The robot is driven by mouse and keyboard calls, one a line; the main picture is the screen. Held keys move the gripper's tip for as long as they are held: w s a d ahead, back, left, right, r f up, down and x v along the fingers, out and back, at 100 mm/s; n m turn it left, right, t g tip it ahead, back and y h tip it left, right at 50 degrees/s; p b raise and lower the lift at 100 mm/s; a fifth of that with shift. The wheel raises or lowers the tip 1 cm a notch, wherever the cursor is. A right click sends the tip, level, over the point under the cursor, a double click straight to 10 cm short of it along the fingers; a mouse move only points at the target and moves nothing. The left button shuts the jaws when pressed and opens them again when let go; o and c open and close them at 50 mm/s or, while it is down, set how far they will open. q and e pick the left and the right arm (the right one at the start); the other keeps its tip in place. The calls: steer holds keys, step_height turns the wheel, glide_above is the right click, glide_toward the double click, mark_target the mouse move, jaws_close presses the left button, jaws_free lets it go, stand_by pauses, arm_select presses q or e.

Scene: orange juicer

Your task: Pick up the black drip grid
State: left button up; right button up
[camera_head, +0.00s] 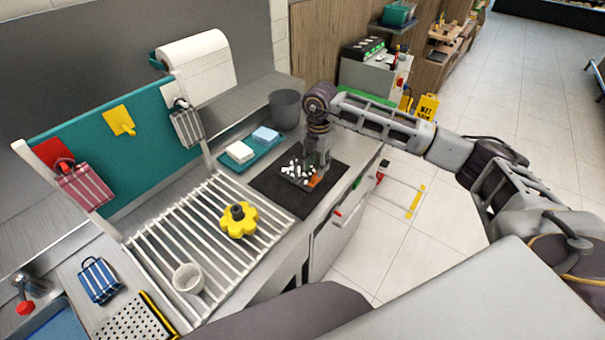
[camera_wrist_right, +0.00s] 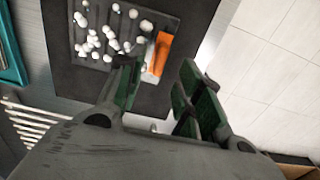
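The black drip grid (camera_wrist_right: 142,22) looks like the dark square plate lying on a larger black mat (camera_wrist_right: 205,22), strewn with several white bits and with an orange tab (camera_wrist_right: 160,52) at one edge. In the head view the grid (camera_head: 291,178) and mat (camera_head: 268,190) lie on the counter, with the grid partly covered by white bits. My right gripper (camera_head: 319,170) points down over the grid's right side. In the right wrist view the right gripper (camera_wrist_right: 158,85) has its fingers apart, nothing between them, with the orange tab just beyond. My left gripper is not in view.
A teal tray (camera_head: 262,155) with a white and a blue block is behind the mat, beside a grey cup (camera_head: 285,108). The counter edge is close on the right.

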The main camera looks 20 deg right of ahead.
mark_target(316, 174)
steer(key=shift+f, duration=0.15)
steer(key=shift+a+f+p, duration=0.1)
steer(key=shift+f+p, duration=0.2)
steer(key=shift+f, duration=0.25)
steer(key=shift+f+p, duration=0.45)
steer(key=shift+f, duration=1.5)
steer(key=shift+c, duration=0.4)
jaws_close()
